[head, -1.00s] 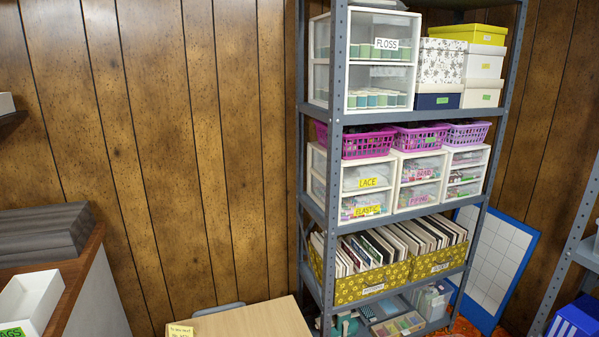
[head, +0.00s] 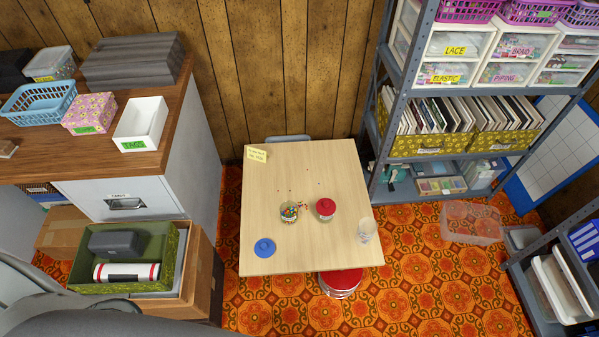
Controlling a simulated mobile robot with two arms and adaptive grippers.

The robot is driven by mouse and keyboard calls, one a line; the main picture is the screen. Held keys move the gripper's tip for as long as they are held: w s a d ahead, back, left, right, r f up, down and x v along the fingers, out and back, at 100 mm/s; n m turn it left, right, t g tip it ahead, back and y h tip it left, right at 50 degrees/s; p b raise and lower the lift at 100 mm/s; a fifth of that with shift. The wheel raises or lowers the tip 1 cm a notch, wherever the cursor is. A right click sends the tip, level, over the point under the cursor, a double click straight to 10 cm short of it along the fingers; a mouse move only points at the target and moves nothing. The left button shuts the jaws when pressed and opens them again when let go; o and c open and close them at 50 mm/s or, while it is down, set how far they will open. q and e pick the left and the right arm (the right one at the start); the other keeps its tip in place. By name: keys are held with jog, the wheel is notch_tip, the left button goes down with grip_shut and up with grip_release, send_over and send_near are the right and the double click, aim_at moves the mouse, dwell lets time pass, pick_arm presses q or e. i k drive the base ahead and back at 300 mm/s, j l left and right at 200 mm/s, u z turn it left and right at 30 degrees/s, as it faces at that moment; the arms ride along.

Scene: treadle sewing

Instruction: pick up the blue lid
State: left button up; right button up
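The blue lid (head: 264,247) is a small round disc with a knob in its middle. It lies flat on the light wooden table (head: 338,173), near the table's front left corner. Beside it, up and to the right, an open jar (head: 289,211) holds many coloured small pieces. A jar with a red lid (head: 326,207) stands to the right of that. A clear glass (head: 366,230) stands near the table's right edge. Neither of my grippers shows in the view.
A red-topped stool (head: 340,282) is at the table's front edge. A yellow note (head: 256,154) lies at the back left corner. Left are a cabinet (head: 118,199) and a green box (head: 165,240) in a carton. A shelf rack (head: 407,180) and a clear bin (head: 471,222) are right.

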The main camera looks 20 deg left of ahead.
aim_at(265, 248)
jog(key=u, duration=0.9)
jog(key=l, duration=0.25)
